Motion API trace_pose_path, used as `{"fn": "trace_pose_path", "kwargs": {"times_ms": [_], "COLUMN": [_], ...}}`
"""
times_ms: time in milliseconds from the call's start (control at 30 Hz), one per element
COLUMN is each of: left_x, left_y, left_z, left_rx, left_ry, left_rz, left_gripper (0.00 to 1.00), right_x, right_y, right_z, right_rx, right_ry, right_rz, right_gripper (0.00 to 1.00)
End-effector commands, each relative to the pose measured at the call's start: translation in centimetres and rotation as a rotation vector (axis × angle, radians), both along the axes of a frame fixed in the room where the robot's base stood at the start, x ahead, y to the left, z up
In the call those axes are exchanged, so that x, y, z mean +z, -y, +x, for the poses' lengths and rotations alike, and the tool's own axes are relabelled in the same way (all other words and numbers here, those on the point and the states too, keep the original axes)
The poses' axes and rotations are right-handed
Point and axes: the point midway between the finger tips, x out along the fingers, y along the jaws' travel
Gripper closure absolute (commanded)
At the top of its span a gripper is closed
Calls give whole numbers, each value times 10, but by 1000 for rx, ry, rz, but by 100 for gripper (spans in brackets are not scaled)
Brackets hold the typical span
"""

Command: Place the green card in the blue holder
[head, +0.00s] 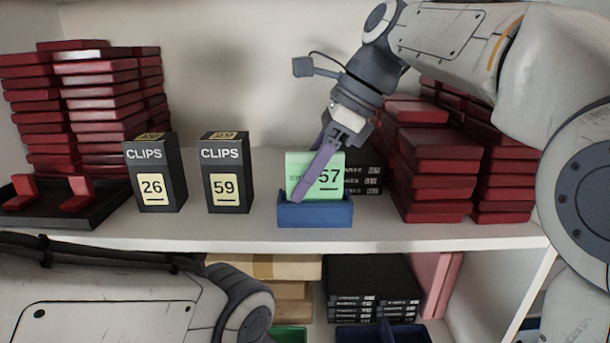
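The green card (301,167), marked 57, stands upright in the blue holder (316,215) on the upper shelf. Its lower edge is hidden behind the holder's front wall. My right gripper (305,188) reaches down from the upper right, with one purple finger slanting across the card's front face. That fingertip is at the holder's rim.
Two black CLIPS boxes, marked 26 (152,188) and 59 (226,190), stand left of the holder. Red boxes are stacked at the left (104,105) and right (434,180). Black boxes (365,174) are close behind the card. A black tray (95,212) is at far left.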

Motion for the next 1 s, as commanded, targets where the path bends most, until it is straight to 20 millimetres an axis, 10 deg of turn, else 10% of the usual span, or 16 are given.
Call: {"fn": "trace_pose_path", "kwargs": {"times_ms": [1000], "left_x": [-1], "left_y": [0], "left_z": [0], "left_rx": [0], "left_ry": [0], "left_rz": [0], "left_gripper": [50], "right_x": [68], "right_y": [37], "right_z": [0], "right_rx": [0], "right_ry": [-1], "right_rz": [0], "right_gripper": [55]}}
